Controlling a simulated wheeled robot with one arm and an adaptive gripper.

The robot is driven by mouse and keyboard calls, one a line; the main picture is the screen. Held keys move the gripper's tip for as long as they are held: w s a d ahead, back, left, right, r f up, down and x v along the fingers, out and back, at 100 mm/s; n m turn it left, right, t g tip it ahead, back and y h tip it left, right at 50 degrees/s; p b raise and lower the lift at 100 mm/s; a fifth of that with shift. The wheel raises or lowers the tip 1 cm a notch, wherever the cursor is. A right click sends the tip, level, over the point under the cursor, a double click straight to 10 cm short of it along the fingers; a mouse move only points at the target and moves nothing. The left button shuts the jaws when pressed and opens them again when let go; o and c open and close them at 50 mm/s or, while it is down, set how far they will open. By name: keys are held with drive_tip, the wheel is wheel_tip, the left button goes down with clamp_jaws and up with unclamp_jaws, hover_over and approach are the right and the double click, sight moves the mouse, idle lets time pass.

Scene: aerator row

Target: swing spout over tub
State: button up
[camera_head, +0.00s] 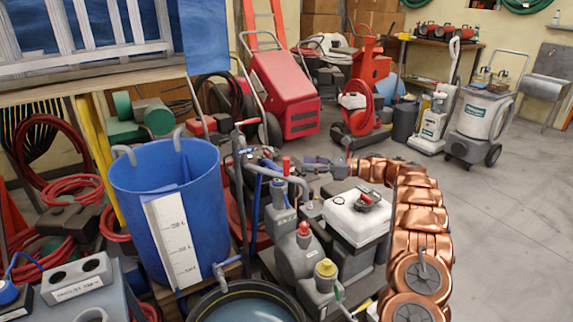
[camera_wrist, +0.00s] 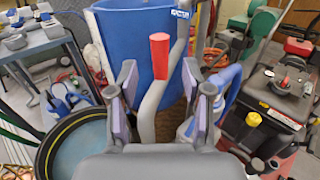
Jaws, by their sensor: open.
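A grey bent pipe, which looks like the spout (camera_head: 292,181), stands in the cluttered row right of the blue barrel; a red tip (camera_head: 286,164) shows beside it. In the wrist view a red-ended grey bent bar (camera_wrist: 159,58) rises between the fingers of my gripper (camera_wrist: 165,92). The fingers are apart, with visible gaps on both sides of the bar. In the head view my gripper (camera_head: 322,163) is small, at the right of the red tip. The round dark-rimmed tub (camera_head: 197,302) is at the bottom edge, partly cut off; it is at left in the wrist view (camera_wrist: 42,160).
The blue barrel (camera_head: 125,215) with a white scale stands left of the pipe and directly behind the bar in the wrist view. A white tank (camera_head: 352,222) and capped pump units crowd close by. The floor (camera_head: 500,230) at right is clear.

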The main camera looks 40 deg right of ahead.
sight(287, 175)
drive_tip(key=p+x, duration=0.1)
drive_tip(key=x, duration=0.6)
drive_tip(key=shift+w+a, duration=0.2)
drive_tip(key=shift+a, duration=0.1)
clamp_jaws()
idle(0.4)
